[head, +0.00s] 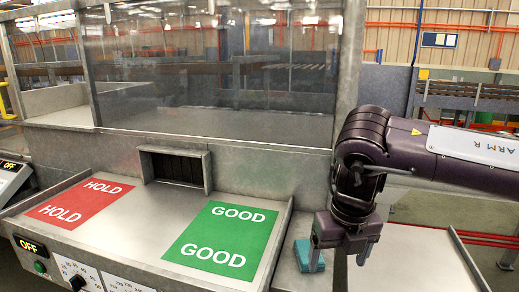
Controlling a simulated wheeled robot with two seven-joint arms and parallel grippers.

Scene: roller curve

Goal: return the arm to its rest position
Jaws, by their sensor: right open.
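My right arm, marked "ARM R", comes in from the right. Its gripper (340,262) points down with its two fingers apart. A small teal block (302,254) lies on the grey surface at the left finger, partly hidden by it. I cannot tell whether the finger touches the block. Nothing shows held between the fingers. My left gripper is not in view.
A metal tray table holds a red HOLD area (80,202) and a green GOOD area (222,238), both bare. A dark slot (176,167) opens above them under a clear screen (220,65). A pale chute (415,262) with raised edges stands at right.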

